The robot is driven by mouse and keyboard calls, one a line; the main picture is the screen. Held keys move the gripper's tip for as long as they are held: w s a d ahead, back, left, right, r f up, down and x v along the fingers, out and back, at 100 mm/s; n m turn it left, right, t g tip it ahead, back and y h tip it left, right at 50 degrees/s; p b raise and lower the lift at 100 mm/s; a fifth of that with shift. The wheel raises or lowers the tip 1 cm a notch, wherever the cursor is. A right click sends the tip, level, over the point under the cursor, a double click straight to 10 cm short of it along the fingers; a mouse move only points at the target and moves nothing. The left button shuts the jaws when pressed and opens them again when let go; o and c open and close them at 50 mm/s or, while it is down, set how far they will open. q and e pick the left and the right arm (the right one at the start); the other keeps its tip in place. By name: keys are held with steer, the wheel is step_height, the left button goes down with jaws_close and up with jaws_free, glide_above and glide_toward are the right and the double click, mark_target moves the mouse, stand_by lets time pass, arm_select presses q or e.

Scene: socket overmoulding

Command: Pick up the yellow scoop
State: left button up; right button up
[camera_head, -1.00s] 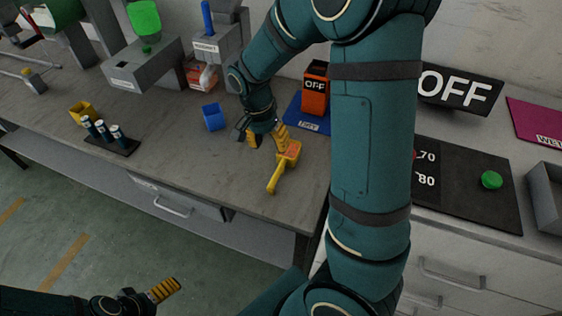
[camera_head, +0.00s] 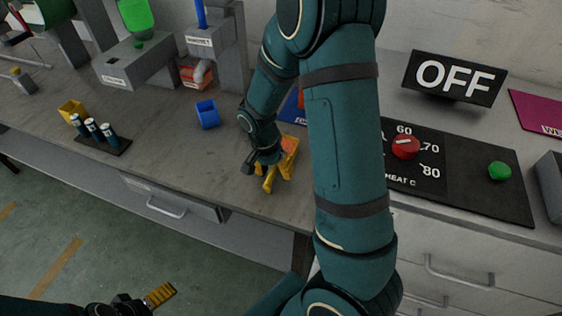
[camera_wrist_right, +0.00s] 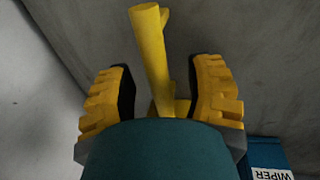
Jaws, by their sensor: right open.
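The yellow scoop (camera_head: 291,146) lies on the grey bench, with orange material in its bowl. My right gripper (camera_head: 267,174) is low over it, and the arm partly hides the scoop. In the right wrist view the scoop's handle (camera_wrist_right: 150,55) stands between the two spread yellow fingers of the right gripper (camera_wrist_right: 160,75), with gaps on both sides. The bowl is mostly hidden there by my wrist. My left gripper (camera_head: 160,294) is at the bottom left, away from the bench; its finger opening is unclear.
A blue cup (camera_head: 208,115) stands left of my right gripper. A rack of dark vials (camera_head: 104,143) and a yellow container (camera_head: 72,110) are farther left. A black panel (camera_head: 463,180) with red and green knobs lies right. A blue block marked WIPER (camera_wrist_right: 268,158) shows in the wrist view.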

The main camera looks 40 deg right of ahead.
jaws_close()
